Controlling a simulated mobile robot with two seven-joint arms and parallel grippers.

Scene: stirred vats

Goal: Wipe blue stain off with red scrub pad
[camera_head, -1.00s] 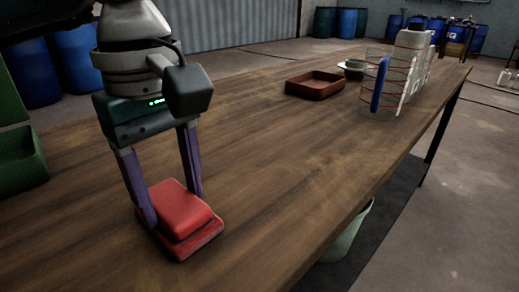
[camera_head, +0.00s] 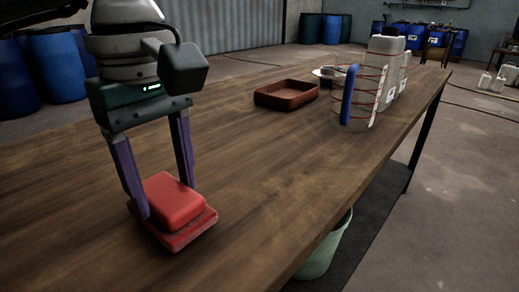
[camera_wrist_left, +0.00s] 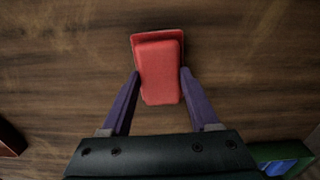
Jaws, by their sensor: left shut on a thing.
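The red scrub pad (camera_head: 172,203) is a rounded red block on a wider, flat red base. It is at the front left of the wooden table (camera_head: 290,150) and appears to rest flat on it. My left gripper (camera_head: 166,200) points down and is shut on the block, one purple finger on each side. The left wrist view shows the pad (camera_wrist_left: 158,70) between the fingertips (camera_wrist_left: 160,78). I see no blue stain on the visible tabletop; any part under the pad is hidden. My right gripper is not in view.
A brown tray (camera_head: 286,95) lies farther back. Beside it stand a clear cylinder with red rings (camera_head: 372,97), a blue upright piece (camera_head: 349,95) and pale containers (camera_head: 386,50). A green bin (camera_head: 325,250) is below the table's right edge. The middle tabletop is clear.

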